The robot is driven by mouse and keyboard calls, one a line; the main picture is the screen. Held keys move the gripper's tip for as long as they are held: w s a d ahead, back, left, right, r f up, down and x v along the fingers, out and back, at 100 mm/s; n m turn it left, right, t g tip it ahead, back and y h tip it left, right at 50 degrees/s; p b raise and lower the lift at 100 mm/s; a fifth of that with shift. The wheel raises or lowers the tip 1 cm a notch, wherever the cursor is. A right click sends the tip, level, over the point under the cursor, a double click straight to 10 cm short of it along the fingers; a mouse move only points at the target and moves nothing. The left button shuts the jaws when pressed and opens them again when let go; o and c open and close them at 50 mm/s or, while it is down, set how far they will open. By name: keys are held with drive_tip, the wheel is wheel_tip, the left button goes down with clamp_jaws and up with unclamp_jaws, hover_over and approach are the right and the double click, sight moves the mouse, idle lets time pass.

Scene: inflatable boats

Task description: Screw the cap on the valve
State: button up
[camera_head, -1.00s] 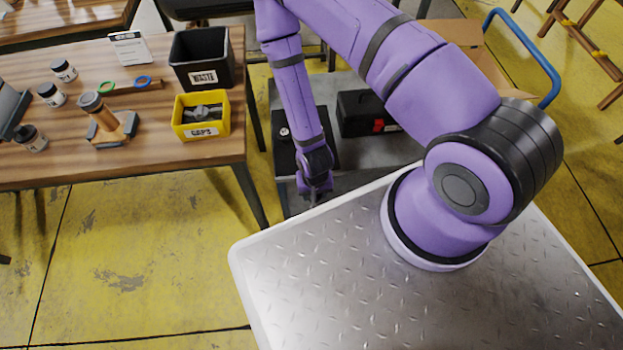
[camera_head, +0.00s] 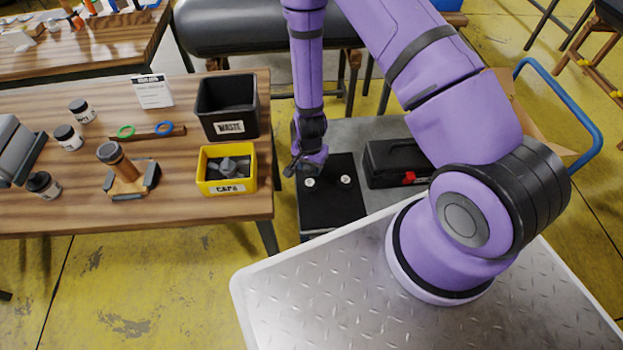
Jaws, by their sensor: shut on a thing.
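My gripper (camera_head: 294,166) hangs over the right side of the wooden table's edge, near the left rim of a black panel. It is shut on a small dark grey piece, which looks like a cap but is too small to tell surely. A yellow bin (camera_head: 214,188) marked CAPS stands on the table, left of my gripper, with grey winged caps (camera_head: 232,165) inside. A brown upright tube (camera_head: 122,165) with a grey top stands on a small wooden base with dark clamps; it may be the valve, but I cannot tell.
A black WASTE bin (camera_head: 208,97) stands behind the yellow bin. A rack with green and blue rings (camera_head: 147,131), several small jars (camera_head: 69,138) and a card (camera_head: 152,91) share the table (camera_head: 190,222). The black panel (camera_head: 328,212) bears two round pale fittings. A black toolbox (camera_head: 385,165) lies right.

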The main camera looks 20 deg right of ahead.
sight(310, 183)
drive_tip(key=shift+w+f, duration=0.1)
drive_tip(key=shift+w, duration=0.15)
drive_tip(key=shift+f, duration=2.9)
drive_tip(key=shift+f, duration=0.95)
idle(1.4)
drive_tip(key=m, duration=0.5)
drive_tip(key=shift+m, duration=0.4)
drive_tip(key=m, duration=0.5)
drive_tip(key=shift+m, duration=0.4)
